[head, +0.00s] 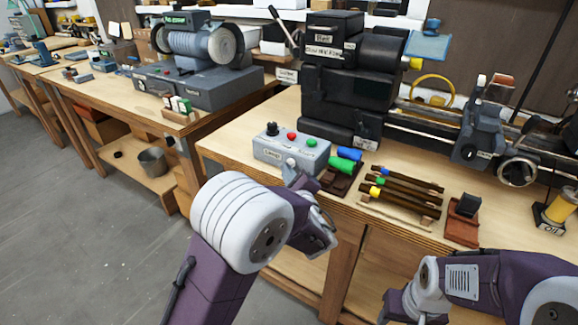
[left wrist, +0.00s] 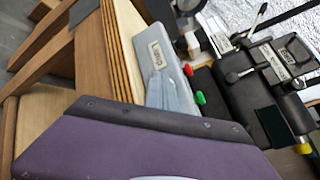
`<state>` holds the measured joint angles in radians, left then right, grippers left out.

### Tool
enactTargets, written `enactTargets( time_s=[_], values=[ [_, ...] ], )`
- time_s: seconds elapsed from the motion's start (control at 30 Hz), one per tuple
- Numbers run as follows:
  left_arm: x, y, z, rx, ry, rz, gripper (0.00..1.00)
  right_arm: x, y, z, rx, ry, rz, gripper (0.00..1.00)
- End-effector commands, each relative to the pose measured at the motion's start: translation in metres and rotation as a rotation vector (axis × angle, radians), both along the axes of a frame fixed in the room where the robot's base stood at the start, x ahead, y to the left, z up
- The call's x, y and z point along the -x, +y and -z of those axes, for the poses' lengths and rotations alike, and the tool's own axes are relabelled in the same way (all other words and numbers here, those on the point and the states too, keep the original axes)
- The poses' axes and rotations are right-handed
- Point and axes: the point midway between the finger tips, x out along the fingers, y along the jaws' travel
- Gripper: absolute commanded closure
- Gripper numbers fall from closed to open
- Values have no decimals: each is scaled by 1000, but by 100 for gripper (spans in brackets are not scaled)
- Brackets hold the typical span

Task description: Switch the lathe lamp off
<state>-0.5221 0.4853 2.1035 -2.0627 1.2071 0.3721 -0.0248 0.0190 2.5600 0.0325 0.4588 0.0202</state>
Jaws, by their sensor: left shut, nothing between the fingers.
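A grey control box (head: 305,160) stands at the front left edge of the lathe bench. It has a black knob (head: 272,128), a red button (head: 291,137) and a green button (head: 311,143) on top, and a label on its front. My left gripper (head: 298,172) is shut and empty, close in front of the box; I cannot tell whether it touches. The left wrist view shows the box (left wrist: 165,68) beyond my purple arm housing, which hides its lower part. A blue shade-like part (head: 428,46) is at the lathe's upper right; I cannot tell whether it is the lamp.
The black lathe (head: 335,85) fills the back of the bench. Blue and green cylinders (head: 346,158), a rack of dark rods (head: 400,193) and a reddish-brown block (head: 462,226) lie right of the box. A grinder (head: 200,45) stands on the left bench.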

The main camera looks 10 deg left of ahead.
Motion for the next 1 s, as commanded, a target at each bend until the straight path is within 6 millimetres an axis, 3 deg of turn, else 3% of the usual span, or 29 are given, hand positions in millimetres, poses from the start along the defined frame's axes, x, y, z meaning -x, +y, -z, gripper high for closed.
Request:
enactTargets(
  time_s=[0.37, 0.8, 1.0],
  values=[
    [8, 2, 2, 0, 0, 0, 100, 0, 0, 7, 0, 0, 0, 48],
    [56, 20, 2, 0, -2, 1, 100, 0, 0, 25, 0, 0, 0, 48],
    [61, 22, 1, 0, -1, 1, 100, 0, 0, 25, 0, 0, 0, 48]
  ],
)
